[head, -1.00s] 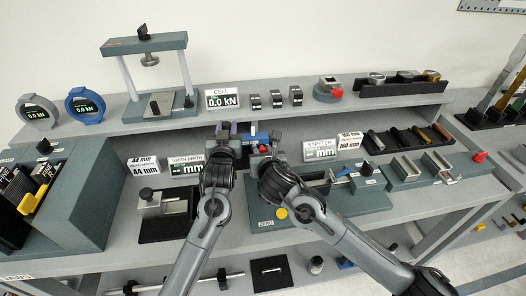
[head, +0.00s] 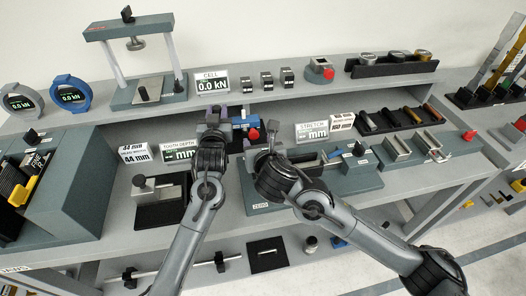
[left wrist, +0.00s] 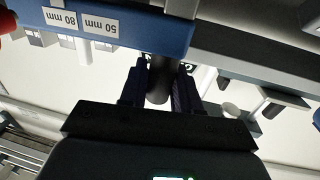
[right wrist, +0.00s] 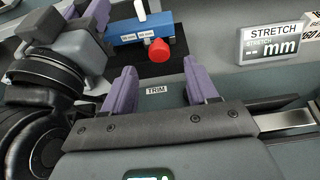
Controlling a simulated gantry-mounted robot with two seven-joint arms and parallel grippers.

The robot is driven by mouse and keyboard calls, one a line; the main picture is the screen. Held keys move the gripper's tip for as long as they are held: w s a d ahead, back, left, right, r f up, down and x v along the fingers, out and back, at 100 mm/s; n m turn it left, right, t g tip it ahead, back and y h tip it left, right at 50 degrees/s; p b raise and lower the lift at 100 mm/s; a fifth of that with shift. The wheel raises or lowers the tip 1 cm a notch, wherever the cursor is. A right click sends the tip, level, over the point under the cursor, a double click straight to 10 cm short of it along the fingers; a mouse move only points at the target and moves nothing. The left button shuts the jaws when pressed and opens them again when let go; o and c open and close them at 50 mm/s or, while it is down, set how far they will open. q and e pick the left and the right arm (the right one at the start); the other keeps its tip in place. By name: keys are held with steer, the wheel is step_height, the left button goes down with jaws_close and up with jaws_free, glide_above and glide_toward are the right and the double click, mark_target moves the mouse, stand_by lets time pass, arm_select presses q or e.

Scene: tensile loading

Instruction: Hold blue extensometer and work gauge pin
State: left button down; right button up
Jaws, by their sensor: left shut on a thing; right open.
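The blue extensometer (head: 243,124) sits on the bench against a black backing, below the CELL display. It bears "50 mm" and "80 mm" labels in the left wrist view (left wrist: 112,22). Its red gauge pin knob (right wrist: 158,50) faces me, and it also shows in the head view (head: 254,134). My left gripper (left wrist: 160,72) is shut on a dark round grip (left wrist: 157,88) at the extensometer's side. My right gripper (right wrist: 162,80) is open and empty, with the red knob beyond the gap between its fingers, apart from them. The pin's shaft is hidden.
The STRETCH display (head: 312,130) stands right of the extensometer. The load frame (head: 140,60) stands on the shelf behind.

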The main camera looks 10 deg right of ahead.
steer(key=v, duration=0.6)
arm_select(q)
steer(key=c, duration=0.7)
jaws_free()
steer(key=shift+c, duration=0.2)
